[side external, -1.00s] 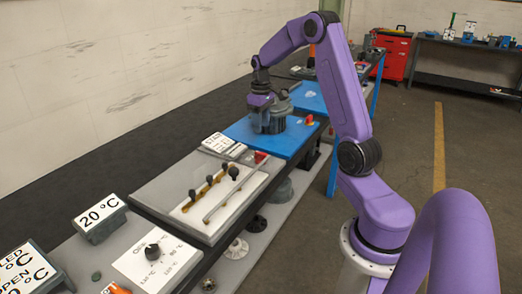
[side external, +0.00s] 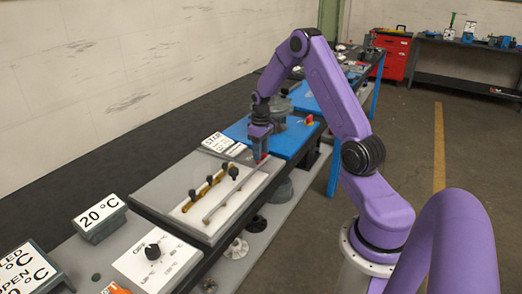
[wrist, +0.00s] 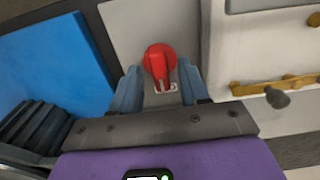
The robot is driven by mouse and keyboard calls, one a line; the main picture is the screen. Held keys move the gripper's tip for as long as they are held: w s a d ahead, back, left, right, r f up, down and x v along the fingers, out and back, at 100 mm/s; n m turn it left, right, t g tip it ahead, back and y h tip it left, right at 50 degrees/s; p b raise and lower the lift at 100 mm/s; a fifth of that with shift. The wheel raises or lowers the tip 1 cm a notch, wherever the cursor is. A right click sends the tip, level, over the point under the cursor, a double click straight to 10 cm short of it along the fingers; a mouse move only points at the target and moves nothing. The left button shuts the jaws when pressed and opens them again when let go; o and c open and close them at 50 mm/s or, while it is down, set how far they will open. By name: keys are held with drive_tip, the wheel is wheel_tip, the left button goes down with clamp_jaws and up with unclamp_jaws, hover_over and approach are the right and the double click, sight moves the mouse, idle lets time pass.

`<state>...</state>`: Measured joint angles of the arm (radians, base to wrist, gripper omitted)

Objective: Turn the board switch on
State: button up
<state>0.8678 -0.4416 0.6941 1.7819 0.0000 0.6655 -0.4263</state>
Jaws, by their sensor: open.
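The board switch is a red rotary knob (wrist: 159,62) on a grey plate (wrist: 125,20). In the wrist view it lies just beyond and between the two fingers of my gripper (wrist: 160,85), which are open on either side of it. I cannot tell whether the fingers touch it. White marks show beside the knob's handle, partly hidden and too small to read. In the side view a little red of the knob (side external: 264,157) shows next to my gripper (side external: 260,153), low over the board.
A panel with dark-knobbed levers (side external: 209,192) stands beside the switch. A blue plate (side external: 284,142) with a grey motor-like housing (side external: 296,127) lies on the far side. A label block (side external: 218,142) stands left of my gripper. A dial (side external: 152,250) is on the nearer plate.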

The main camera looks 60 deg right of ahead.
clamp_jaws()
drive_tip(key=shift+m, duration=0.3)
drive_tip(key=m, duration=1.3)
drive_tip(key=shift+m, duration=2.1)
unclamp_jaws()
